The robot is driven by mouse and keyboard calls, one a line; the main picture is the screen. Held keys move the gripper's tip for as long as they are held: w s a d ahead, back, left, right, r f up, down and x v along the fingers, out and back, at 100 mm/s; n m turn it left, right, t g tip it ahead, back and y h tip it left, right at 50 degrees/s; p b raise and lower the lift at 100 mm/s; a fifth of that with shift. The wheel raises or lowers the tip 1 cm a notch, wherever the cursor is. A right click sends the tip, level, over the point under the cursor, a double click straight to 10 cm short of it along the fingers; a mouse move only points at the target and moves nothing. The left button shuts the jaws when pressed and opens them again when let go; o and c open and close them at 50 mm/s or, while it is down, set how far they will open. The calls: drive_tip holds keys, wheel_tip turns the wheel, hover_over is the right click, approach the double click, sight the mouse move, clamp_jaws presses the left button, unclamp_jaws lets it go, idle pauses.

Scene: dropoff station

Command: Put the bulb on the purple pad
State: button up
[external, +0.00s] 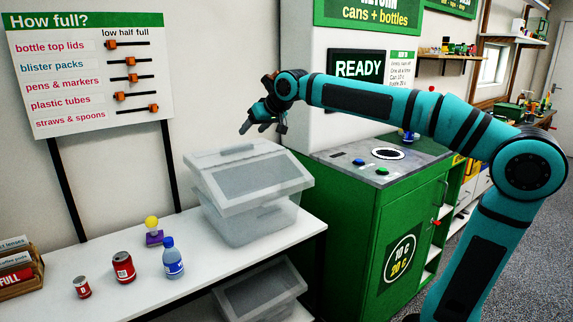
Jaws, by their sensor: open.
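The bulb (152,223), with a round yellow top and a pale lower part, stands upright at the back of the white shelf. It appears to rest on the small purple pad (154,240); the contact is too small to see clearly. My gripper (248,127) is open, with nothing seen between its fingers. It is in the air above the clear lidded bin, well to the right of the bulb and higher than it.
The clear bin (262,220) stands on the white shelf (200,280), right of the bulb. A blue bottle (173,262), a red can (123,268) and a smaller can (82,287) stand in front of the pad. A green return machine (385,220) is to the right.

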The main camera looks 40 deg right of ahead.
drive_tip(key=s+d+f+t+h, duration=0.1)
drive_tip(key=s+d+f+t, duration=0.1)
drive_tip(key=s+d, duration=0.3)
drive_tip(key=s+d+f+t, duration=0.2)
drive_tip(key=s+d, duration=0.4)
drive_tip(key=s, duration=0.7)
drive_tip(key=s+d+f+m+t+h, duration=0.1)
drive_tip(key=s+d+t, duration=0.3)
drive_tip(key=s, duration=0.5)
drive_tip(key=shift+s+d+f+h, duration=0.35)
drive_tip(key=shift+d+f, duration=0.1)
drive_tip(key=shift+d, duration=0.25)
